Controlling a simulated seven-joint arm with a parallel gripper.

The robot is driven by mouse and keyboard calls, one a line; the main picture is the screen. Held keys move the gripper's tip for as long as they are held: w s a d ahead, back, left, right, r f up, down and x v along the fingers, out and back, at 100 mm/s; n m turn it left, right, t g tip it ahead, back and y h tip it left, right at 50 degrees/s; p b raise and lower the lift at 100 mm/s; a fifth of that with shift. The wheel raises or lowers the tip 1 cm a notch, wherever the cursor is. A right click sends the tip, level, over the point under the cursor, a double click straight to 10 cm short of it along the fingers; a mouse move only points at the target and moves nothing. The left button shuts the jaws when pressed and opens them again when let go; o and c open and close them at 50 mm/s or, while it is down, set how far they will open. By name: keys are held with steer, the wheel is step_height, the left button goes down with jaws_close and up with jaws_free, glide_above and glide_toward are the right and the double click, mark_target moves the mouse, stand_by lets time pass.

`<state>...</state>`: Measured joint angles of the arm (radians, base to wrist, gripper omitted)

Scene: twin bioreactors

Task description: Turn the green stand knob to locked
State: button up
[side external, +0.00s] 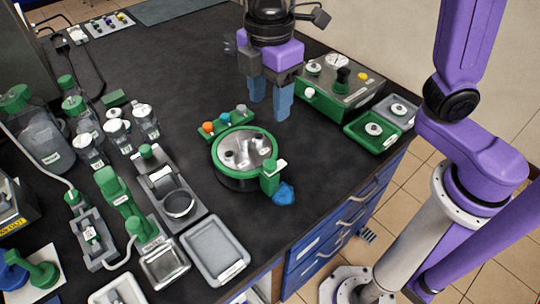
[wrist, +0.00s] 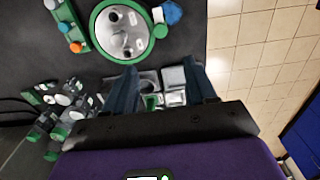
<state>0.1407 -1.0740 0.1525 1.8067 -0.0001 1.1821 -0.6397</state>
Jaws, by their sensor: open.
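The green stand (side external: 216,152) is a low round holder with a green rim and a grey metal top with holes. A green block (side external: 270,181) with a white tag sits on its rim at the lower right. A blue faceted knob (side external: 284,193) sticks out from that block; I cannot read its setting. In the wrist view the stand (wrist: 97,38) is at the top, with the blue knob (wrist: 173,13) at its right. My gripper (side external: 271,109) points down, open and empty, above the table behind the stand and apart from the knob. Its two fingers (wrist: 160,72) also show in the wrist view.
A green strip with coloured knobs (side external: 226,123) lies behind the stand. A control box (side external: 335,92) and small trays (side external: 372,130) stand at the right. Bottles, fittings and a grey tray (side external: 214,250) fill the left and front. Bare black table surrounds the stand's right side.

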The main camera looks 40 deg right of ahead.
mark_target(270, 163)
step_height(270, 163, down, 16)
steer(key=shift+f, duration=0.1)
stand_by(0.4)
jaws_close()
